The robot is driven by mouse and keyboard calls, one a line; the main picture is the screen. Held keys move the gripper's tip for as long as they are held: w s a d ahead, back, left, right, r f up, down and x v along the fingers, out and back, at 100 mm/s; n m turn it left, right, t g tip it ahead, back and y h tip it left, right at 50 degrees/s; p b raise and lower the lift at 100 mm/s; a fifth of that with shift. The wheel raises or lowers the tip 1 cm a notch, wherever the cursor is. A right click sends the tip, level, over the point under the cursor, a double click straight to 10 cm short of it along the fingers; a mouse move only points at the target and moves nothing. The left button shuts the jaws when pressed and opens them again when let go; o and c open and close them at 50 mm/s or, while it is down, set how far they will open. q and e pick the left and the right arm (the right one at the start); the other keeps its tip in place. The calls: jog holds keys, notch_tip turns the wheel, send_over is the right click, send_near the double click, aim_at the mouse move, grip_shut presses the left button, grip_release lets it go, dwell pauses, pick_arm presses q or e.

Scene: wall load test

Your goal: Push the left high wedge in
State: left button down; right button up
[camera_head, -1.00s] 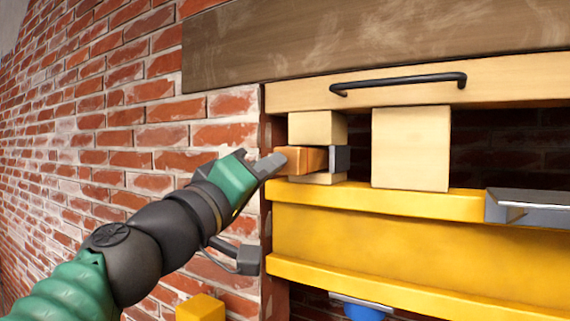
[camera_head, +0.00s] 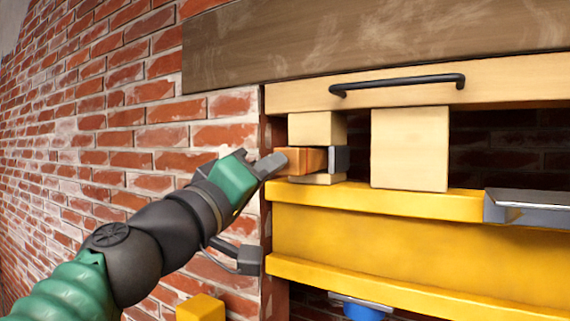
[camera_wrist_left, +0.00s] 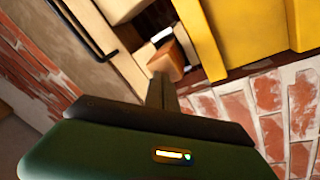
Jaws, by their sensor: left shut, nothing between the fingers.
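The left high wedge (camera_head: 302,160) is an orange-brown wooden piece with a dark grey cap (camera_head: 340,159) at its right end. It lies across the front of a pale wood block (camera_head: 317,127) at the left end of the opening. My left gripper (camera_head: 272,165) is shut and empty, its fingertips at the wedge's left end, touching it or very close. In the left wrist view the wedge (camera_wrist_left: 168,60) lies just past the shut fingers (camera_wrist_left: 162,92). My right gripper is not in view.
A larger pale block (camera_head: 410,148) stands to the right on the yellow beam (camera_head: 400,240). Above is a pale board (camera_head: 520,80) with a black handle (camera_head: 398,84) and a dark plank (camera_head: 380,40). A brick wall (camera_head: 90,150) lies left. A yellow block (camera_head: 200,308) and blue jack (camera_head: 362,311) are below.

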pick_arm(q)
jog(key=shift+w+d, duration=0.1)
jog(key=shift+w, duration=0.05)
jog(key=shift+w+d, duration=0.3)
jog(key=shift+w, duration=0.15)
jog(key=shift+w+d, duration=0.15)
jog(key=shift+w, duration=0.05)
jog(key=shift+w+d+p, duration=0.3)
jog(key=shift+w+d, duration=0.1)
jog(key=shift+w, duration=0.15)
jog(key=s+a+b, duration=0.4)
jog(key=s+a, duration=0.1)
jog(key=s, duration=0.2)
jog(key=shift+s+a, duration=0.15)
jog(key=shift+a, duration=0.05)
jog(key=shift+d, duration=0.1)
